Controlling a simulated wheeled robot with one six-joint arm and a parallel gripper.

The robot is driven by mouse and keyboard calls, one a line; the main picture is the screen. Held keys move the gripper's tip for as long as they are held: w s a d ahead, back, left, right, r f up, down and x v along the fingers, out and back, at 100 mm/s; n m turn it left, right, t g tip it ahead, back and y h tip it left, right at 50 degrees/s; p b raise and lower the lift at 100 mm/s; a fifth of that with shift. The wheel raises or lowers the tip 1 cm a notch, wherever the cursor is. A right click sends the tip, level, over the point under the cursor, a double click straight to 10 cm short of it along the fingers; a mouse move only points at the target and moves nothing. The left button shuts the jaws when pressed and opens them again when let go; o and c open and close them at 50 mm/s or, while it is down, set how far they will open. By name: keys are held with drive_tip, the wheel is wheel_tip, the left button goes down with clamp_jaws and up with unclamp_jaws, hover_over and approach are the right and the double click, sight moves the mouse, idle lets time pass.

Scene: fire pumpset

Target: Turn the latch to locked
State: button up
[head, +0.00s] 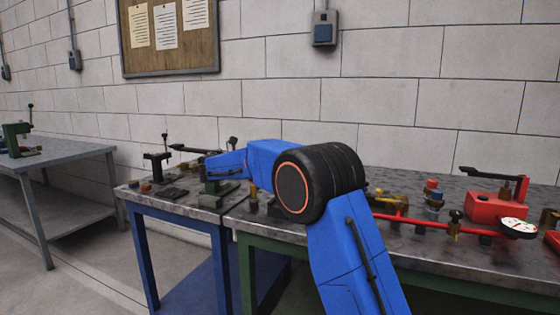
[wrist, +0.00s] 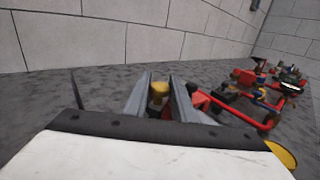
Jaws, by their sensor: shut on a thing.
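My gripper (wrist: 158,100) shows in the wrist view, with its two grey fingers on either side of a small yellow-topped piece (wrist: 158,90). The fingers are shut on this piece, which stands upright between them. I cannot tell for sure whether it is the latch or which way the latch is turned. The lower part of the piece is hidden by the fingers and the pale gripper body. In the head view my blue arm and its black joint cover the area, and I cannot make out the gripper there.
A red pipe (wrist: 240,118) runs from just right of the fingers towards fittings. In the head view a red block with a black lever (head: 497,207) and a white gauge (head: 518,228) sit on the grey bench. A stone-block wall (head: 350,100) stands behind.

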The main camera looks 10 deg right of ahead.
drive_tip(key=o, duration=1)
drive_tip(key=v, duration=0.7)
drive_tip(key=shift+a, duration=0.2)
